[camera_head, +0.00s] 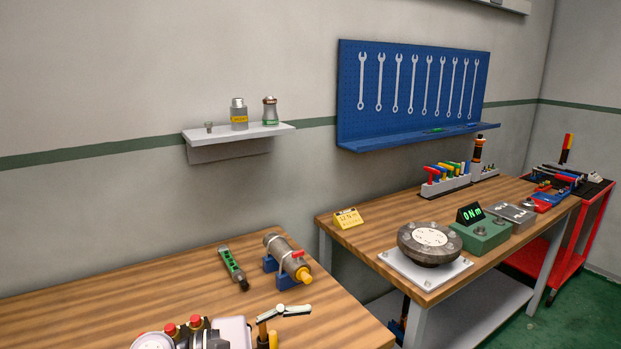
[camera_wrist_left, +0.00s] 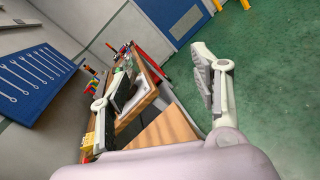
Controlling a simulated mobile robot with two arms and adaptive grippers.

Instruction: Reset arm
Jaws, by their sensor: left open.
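My left gripper (camera_wrist_left: 155,75) is open in the left wrist view, its two pale fingers far apart with nothing held between them. The near wooden table and the far bench show beyond and between the fingers. In the head view a pale housing and jointed finger, which look like my left gripper (camera_head: 285,312), are at the bottom edge, over the near table (camera_head: 110,290) and in front of a pipe valve (camera_head: 287,258). The lower part is cut off by the frame. My right gripper is in neither view.
A green-marked tool (camera_head: 233,268) lies left of the valve. The far bench (camera_head: 375,235) holds a round flange (camera_head: 430,243), a green torque display box (camera_head: 482,232) and a tool rack (camera_head: 446,183). A wall shelf (camera_head: 235,135) and blue wrench board (camera_head: 415,65) are behind. Green floor (camera_wrist_left: 270,80) is open.

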